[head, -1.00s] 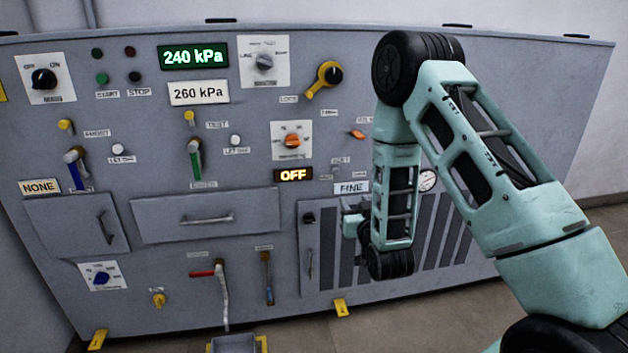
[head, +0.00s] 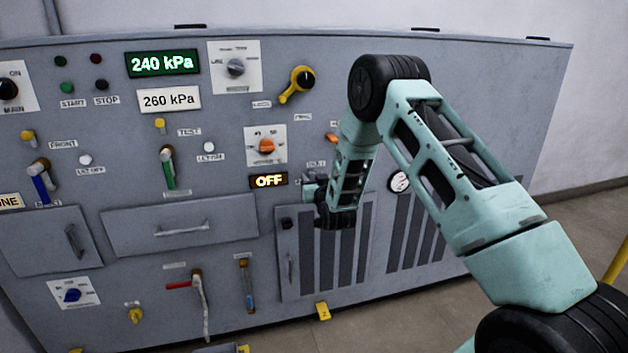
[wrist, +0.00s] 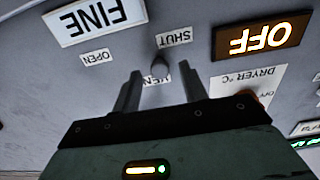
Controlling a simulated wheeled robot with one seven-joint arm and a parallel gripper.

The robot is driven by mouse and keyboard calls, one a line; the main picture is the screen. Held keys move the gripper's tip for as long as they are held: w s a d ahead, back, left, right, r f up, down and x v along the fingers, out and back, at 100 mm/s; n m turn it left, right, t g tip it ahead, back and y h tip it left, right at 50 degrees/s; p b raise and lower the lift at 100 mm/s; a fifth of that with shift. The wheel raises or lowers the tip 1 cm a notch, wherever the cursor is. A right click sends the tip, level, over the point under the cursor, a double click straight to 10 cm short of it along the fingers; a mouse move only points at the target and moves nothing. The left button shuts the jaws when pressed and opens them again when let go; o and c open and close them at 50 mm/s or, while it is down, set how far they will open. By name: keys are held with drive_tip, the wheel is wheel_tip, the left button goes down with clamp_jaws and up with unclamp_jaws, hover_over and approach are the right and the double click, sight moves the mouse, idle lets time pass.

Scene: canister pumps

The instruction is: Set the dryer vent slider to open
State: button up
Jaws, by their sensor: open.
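The dryer vent slider shows in the wrist view as a small grey knob (wrist: 160,65) on the panel. It lies nearer the SHUT label (wrist: 174,38) than the OPEN label (wrist: 97,57). The wrist picture is upside down. My gripper (wrist: 160,78) is open, with one finger on each side of the knob in the picture; I cannot tell whether they touch it. In the head view my gripper (head: 311,190) is close to the panel, and my arm hides the slider's surroundings.
An OFF display (wrist: 262,38) and the dryer dial plate (wrist: 245,85) are beside the gripper. A FINE sign (wrist: 95,18) is beyond the OPEN label.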

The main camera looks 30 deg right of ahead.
sight(330, 170)
drive_tip(key=shift+w, duration=0.2)
drive_tip(key=shift+c, duration=0.3)
clamp_jaws()
drive_tip(key=shift+s+d+b, duration=0.25)
drive_tip(key=shift+s+d, duration=0.05)
drive_tip(key=shift+d, duration=0.75)
drive_tip(key=shift+s+d+b, duration=0.25)
drive_tip(key=shift+s+d, duration=0.05)
drive_tip(key=shift+d, duration=0.7)
drive_tip(key=shift+s+d+b, duration=0.25)
drive_tip(key=shift+s+d, duration=0.05)
drive_tip(key=shift+d, duration=0.75)
drive_tip(key=shift+o, duration=0.3)
unclamp_jaws()
drive_tip(key=shift+d, duration=0.1)
drive_tip(key=v, duration=1.7)
drive_tip(key=shift+s, duration=0.25)
